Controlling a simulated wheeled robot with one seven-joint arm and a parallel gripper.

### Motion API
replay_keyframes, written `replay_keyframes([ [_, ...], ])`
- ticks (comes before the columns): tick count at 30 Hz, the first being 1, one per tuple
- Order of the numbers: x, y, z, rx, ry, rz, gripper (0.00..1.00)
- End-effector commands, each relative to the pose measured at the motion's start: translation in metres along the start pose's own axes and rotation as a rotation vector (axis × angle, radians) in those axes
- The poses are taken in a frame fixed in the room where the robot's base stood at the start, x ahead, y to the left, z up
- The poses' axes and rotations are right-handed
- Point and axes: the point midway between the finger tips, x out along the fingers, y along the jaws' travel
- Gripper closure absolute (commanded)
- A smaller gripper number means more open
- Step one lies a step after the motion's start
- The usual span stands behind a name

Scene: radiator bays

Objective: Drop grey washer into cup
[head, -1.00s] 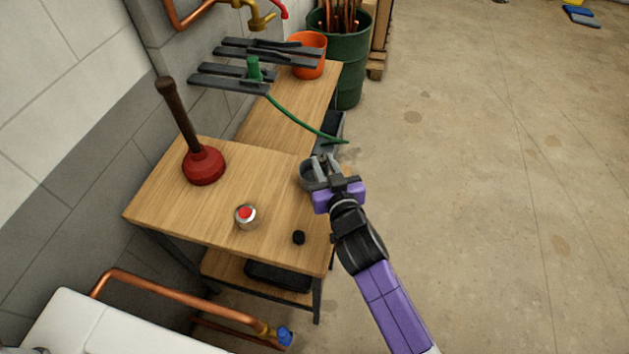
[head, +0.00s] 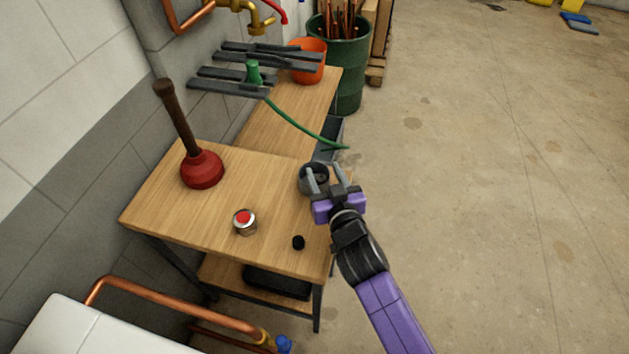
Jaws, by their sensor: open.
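A round dark grey cup (head: 316,188) stands at the right edge of the wooden workbench, its open top facing up. My gripper (head: 325,171) is open, with its two fingers spread apart. The left finger overlaps the cup's mouth and the right finger lies just to the right of it in the picture. I see nothing between the fingers. No grey washer can be made out; the cup's inside is dark and partly covered by my gripper.
On the wooden workbench (head: 185,225) stand a red plunger (head: 202,170), a small tin with a red top (head: 245,222) and a small black piece (head: 298,242). Behind are dark slats (head: 228,88), a green hose (head: 300,126) and an orange bucket (head: 308,62). Open floor lies to the right.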

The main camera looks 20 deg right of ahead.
Motion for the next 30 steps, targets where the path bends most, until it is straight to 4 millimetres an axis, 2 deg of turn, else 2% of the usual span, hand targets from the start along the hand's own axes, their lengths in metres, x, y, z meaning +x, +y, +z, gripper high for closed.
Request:
replay_keyframes([
  [9,-0.048,0.000,0.002,0.000,-0.001,-0.001,0.51],
  [15,-0.070,0.000,0.002,0.000,-0.001,0.000,0.51],
  [30,-0.074,0.000,0.000,0.000,0.000,0.000,0.51],
])
